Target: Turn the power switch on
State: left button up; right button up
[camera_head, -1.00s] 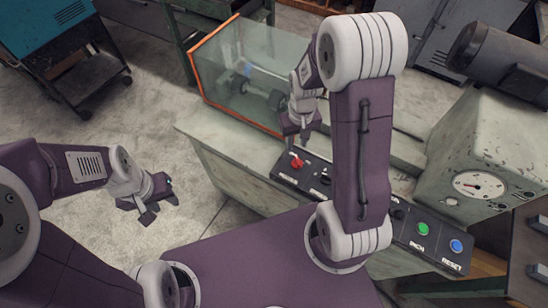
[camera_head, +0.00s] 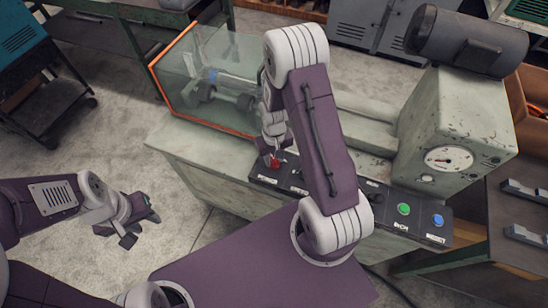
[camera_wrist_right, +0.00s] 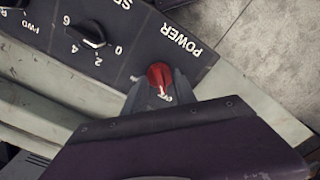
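The red power switch (camera_head: 274,163) is a knob at the left end of the dark control panel. In the right wrist view the red knob (camera_wrist_right: 160,75) sits beside the word POWER, with small white lettering below it. My right gripper (camera_head: 271,152) is over the switch. In the wrist view its two dark fingers (camera_wrist_right: 160,88) flank the knob with the knob between them; whether they press on it is hard to see. My left gripper (camera_head: 141,228) is open and empty above the floor at the left.
A black dial (camera_wrist_right: 88,36) with numbers lies beside the power switch on the panel. Green (camera_head: 403,209) and blue (camera_head: 438,220) buttons are at its right end. A glass guard with an orange frame (camera_head: 205,117) stands behind the switch. A gauge (camera_head: 449,159) is on the machine's right.

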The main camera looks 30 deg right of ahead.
grip_shut()
jog(key=shift+m, duration=0.3)
jog(key=m, duration=0.3)
jog(key=shift+m+p, duration=0.35)
jog(key=shift+m, duration=0.05)
jog(key=m, duration=0.4)
jog(key=m+p, duration=0.1)
jog(key=m, duration=0.4)
jog(key=shift+m, duration=2.2)
